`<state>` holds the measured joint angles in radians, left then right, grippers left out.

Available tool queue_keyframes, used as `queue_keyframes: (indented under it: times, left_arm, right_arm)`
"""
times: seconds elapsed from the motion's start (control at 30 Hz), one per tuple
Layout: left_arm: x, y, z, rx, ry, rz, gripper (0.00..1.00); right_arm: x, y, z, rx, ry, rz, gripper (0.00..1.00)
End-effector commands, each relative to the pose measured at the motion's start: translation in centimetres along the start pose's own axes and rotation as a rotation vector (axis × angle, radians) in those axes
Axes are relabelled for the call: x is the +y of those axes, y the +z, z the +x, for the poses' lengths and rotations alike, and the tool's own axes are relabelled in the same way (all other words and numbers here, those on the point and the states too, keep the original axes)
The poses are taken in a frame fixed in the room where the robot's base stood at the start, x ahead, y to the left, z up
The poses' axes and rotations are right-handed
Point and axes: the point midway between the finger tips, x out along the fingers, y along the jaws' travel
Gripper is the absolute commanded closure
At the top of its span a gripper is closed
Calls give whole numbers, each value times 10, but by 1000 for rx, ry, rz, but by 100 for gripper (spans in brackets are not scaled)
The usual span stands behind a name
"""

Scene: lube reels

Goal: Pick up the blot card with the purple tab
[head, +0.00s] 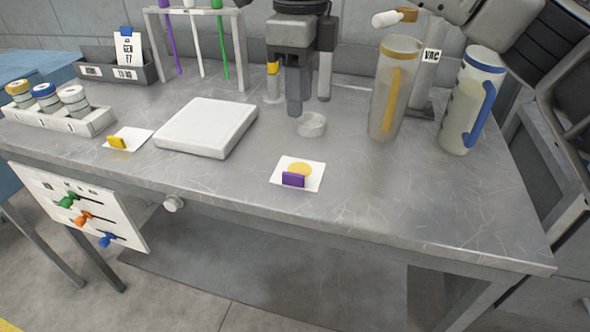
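The blot card with the purple tab (313,180) lies flat on the steel bench near its front edge, right of centre. It is white with a round amber blot (301,168), and its purple tab (293,180) stands at its front side. What looks like my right gripper (294,108) points down from the top of the head view, behind and above the card, clear of it. Its fingers overlap from this angle, so their opening is unclear. My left gripper is not in view.
A second card with a yellow tab (132,139) lies left, beside a white slab (207,127). A clear disc (311,125) sits behind the purple-tab card. Bench around the card is clear.

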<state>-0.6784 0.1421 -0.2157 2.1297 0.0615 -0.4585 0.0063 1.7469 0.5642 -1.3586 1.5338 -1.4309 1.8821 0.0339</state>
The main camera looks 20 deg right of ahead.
Motion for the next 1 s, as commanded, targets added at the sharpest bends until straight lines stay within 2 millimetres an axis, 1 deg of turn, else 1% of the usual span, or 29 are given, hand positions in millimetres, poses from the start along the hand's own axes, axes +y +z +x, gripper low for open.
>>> queue_keyframes:
  times: [0.03, 0.2, 0.3, 0.4, 0.5, 0.67, 0.9, 1.0]
  left_arm:
    - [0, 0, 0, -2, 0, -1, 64]
    - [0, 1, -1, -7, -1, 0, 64]
    - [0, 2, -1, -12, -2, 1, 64]
    - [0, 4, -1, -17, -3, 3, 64]
    - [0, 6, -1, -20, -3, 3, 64]
    - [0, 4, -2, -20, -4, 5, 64]
    - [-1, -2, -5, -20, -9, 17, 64]
    - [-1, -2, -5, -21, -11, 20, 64]
  right_arm:
    - [0, -1, 10, 5, 1, 1, 66]
    - [1, -1, 48, 5, 4, -2, 66]
    - [1, 0, 68, 3, 5, -3, 66]
    - [2, 0, 84, 2, 5, -3, 66]
    - [1, 0, 94, -1, 3, -3, 66]
    - [1, 0, 103, 0, 5, -3, 66]
    - [-1, 0, 138, 0, 5, -3, 66]
    - [0, 0, 147, -1, 5, -3, 66]
